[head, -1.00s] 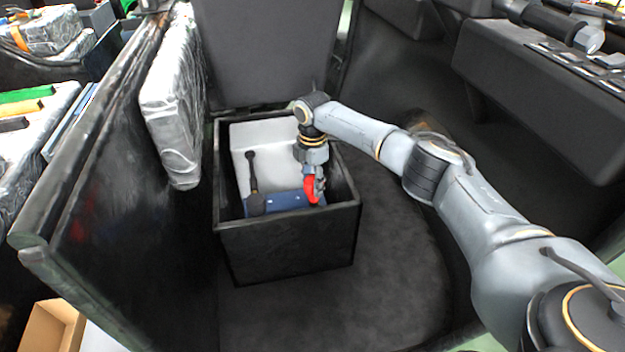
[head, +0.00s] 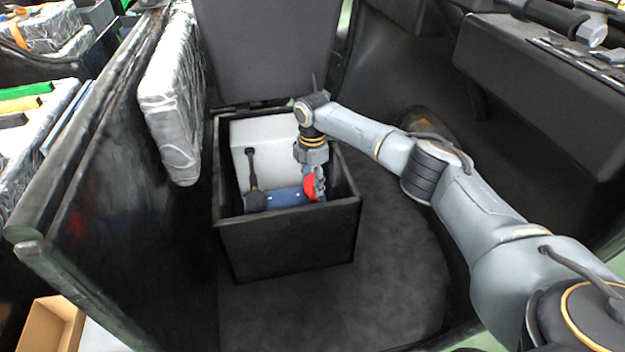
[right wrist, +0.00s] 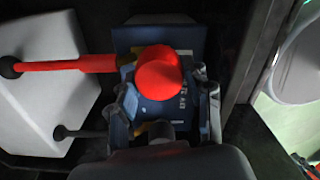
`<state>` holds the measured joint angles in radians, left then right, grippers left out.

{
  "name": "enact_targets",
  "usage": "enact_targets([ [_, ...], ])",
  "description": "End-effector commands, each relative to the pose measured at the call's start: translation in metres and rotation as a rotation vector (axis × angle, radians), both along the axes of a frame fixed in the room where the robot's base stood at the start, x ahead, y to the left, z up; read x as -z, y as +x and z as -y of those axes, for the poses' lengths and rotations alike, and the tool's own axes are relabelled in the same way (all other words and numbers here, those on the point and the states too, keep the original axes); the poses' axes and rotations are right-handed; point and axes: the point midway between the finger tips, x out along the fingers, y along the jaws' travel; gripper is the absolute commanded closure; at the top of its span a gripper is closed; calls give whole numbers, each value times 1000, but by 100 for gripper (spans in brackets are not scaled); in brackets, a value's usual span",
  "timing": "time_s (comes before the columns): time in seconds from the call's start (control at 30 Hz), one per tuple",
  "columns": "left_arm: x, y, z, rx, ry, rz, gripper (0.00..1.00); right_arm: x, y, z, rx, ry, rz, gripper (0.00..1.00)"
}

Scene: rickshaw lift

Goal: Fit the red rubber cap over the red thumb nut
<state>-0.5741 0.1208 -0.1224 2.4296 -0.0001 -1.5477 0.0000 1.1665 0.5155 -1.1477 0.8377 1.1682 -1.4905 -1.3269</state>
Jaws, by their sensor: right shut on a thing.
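My right gripper (head: 315,190) reaches down into a black open box (head: 288,238) in the head view and is shut on the red rubber cap (head: 309,185). In the right wrist view the rounded cap (right wrist: 158,72) sits between the two fingers (right wrist: 163,100), above a dark blue unit (right wrist: 140,38) with pale lettering. The blue unit (head: 284,199) also shows in the box in the head view. I cannot make out the red thumb nut; the cap and fingers cover what lies under them. My left gripper is not in view.
A white block (head: 240,138) stands in the box beside the blue unit. A black-knobbed lever (head: 252,176) rises near it. In the right wrist view a red rod (right wrist: 70,65) runs left from near the cap. Box walls surround the gripper closely.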

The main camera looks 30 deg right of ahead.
Motion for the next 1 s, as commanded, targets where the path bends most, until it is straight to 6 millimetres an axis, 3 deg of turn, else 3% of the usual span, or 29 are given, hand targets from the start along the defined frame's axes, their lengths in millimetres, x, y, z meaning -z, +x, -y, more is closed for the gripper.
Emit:
enact_targets([
  [0.5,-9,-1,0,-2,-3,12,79,9,0,0,1,0,-1,72],
  [1.0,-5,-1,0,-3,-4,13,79,19,0,0,1,1,0,72],
])
